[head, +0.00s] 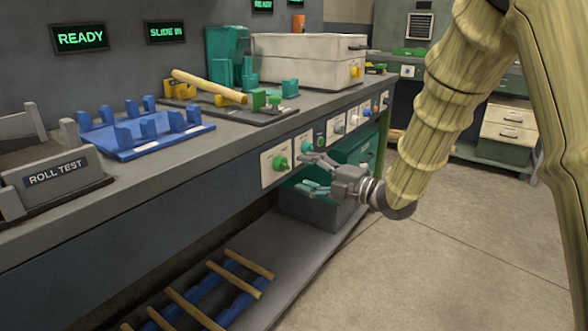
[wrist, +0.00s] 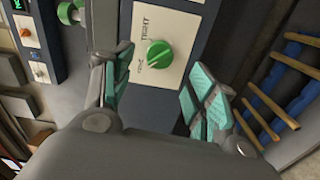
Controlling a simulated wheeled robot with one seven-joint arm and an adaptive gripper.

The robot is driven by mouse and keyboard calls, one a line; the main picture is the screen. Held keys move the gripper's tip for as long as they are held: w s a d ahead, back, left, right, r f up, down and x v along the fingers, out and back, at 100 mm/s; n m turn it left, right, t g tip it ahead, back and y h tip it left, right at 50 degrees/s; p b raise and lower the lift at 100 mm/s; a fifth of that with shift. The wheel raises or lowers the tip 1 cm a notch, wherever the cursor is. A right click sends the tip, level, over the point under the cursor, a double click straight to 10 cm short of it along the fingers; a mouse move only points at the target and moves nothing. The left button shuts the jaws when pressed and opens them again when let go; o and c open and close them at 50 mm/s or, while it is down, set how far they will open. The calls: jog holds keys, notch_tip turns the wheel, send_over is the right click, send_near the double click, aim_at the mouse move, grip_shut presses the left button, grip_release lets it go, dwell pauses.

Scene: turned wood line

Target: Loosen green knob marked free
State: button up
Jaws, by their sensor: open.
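The green knob (wrist: 159,54) sits on a cream plate (wrist: 172,28) in the wrist view. The word TIGHT reads beside it, with a second, shorter word that is hard to read. In the head view a green knob (head: 280,163) on a cream plate (head: 266,172) shows on the bench front. My gripper (wrist: 160,92) is open, its teal-padded fingers spread to either side below the knob and apart from it. In the head view my gripper (head: 310,172) is in front of the bench panel, right of that knob. Nothing is between the fingers.
Other control plates with knobs (head: 338,128) run along the bench front to the right. A lower shelf (head: 300,250) holds wooden rods on blue rails (head: 232,264). A teal bin (head: 352,150) is beneath the bench behind my gripper. Floor (head: 450,240) is clear at right.

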jog(key=shift+v, duration=2.7)
jog(key=s+d+f+m+h, duration=0.1)
jog(key=d+f+m+h, duration=0.3)
jog(key=f, duration=0.7)
jog(key=s+f+m+h, duration=0.2)
jog(key=f+m, duration=0.4)
jog(key=f, duration=0.5)
jog(key=s+d+f+m+g+h, duration=0.1)
jog(key=s+d+f+m+h, duration=0.1)
jog(key=s+f+m, duration=0.45)
jog(key=s+d+f+m+g+h, duration=0.1)
jog(key=s+f+h, duration=0.15)
jog(key=f, duration=0.75)
jog(key=s+d+f+m+g+h, duration=0.15)
jog(key=s+f+m+g, duration=0.35)
jog(key=s, duration=0.6)
jog(key=s+d+f+m+g+h, duration=0.1)
jog(key=s+d+f+m, duration=0.1)
jog(key=s+f, duration=0.65)
jog(key=s+d+f+m+g+h, duration=0.2)
jog(key=s+f+m+g, duration=0.15)
jog(key=s, duration=1.05)
notch_tip(320, 180, up, 35)
jog(key=w+p, duration=0.1)
jog(key=p, duration=3.4)
jog(key=shift+d+t, duration=0.15)
jog(key=shift+t, duration=0.3)
jog(key=shift+w, duration=0.1)
